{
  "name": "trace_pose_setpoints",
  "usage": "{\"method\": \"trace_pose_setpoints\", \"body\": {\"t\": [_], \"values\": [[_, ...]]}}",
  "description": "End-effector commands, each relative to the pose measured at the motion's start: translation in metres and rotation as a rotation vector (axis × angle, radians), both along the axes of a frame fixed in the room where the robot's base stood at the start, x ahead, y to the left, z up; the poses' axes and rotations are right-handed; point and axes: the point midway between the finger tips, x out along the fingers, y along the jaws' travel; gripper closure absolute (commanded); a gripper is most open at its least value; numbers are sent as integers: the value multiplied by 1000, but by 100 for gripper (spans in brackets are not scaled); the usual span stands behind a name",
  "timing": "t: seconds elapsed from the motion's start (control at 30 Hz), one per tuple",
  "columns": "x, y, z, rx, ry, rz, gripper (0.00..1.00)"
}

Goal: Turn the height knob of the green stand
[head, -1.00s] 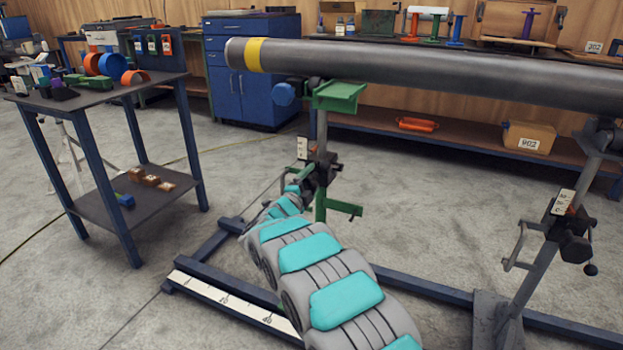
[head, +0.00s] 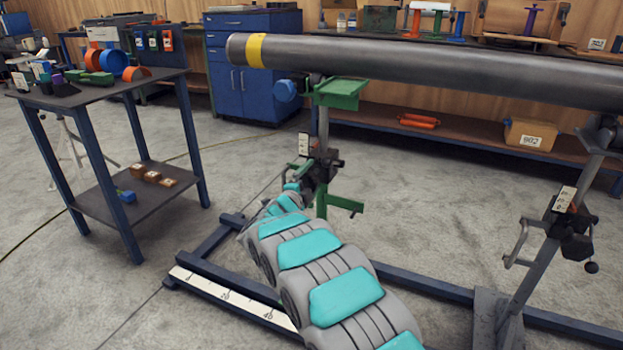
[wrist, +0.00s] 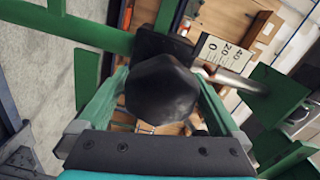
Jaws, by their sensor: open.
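The green stand (head: 321,200) stands under the left end of the pipe (head: 430,72), with a green bracket (head: 338,94) at its top. A dark clamp block (head: 322,165) sits on its post. In the wrist view the black height knob (wrist: 163,90) is large and central. My gripper (wrist: 162,82) is open, with one finger on each side of the knob. I cannot tell whether either finger touches it. In the head view my arm hides the knob and most of the gripper. A white scale plate (wrist: 222,55) shows just beyond the knob.
A second, grey stand (head: 540,235) holds the pipe at right. Blue floor rails (head: 430,285) run beneath, with a white ruler strip (head: 225,297) on one. A dark side table (head: 130,85) stands at left. A bench (head: 465,145) runs behind.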

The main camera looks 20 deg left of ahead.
Motion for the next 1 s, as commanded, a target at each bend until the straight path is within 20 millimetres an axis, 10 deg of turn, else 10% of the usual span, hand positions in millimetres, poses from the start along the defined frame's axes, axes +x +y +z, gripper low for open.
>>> {"method": "trace_pose_setpoints", "body": {"t": [0.5,0.83,1.0], "values": [[-69,7,-1,0,0,4,0],[-73,7,0,1,-1,2,0],[-67,2,4,-3,15,15,19]]}}
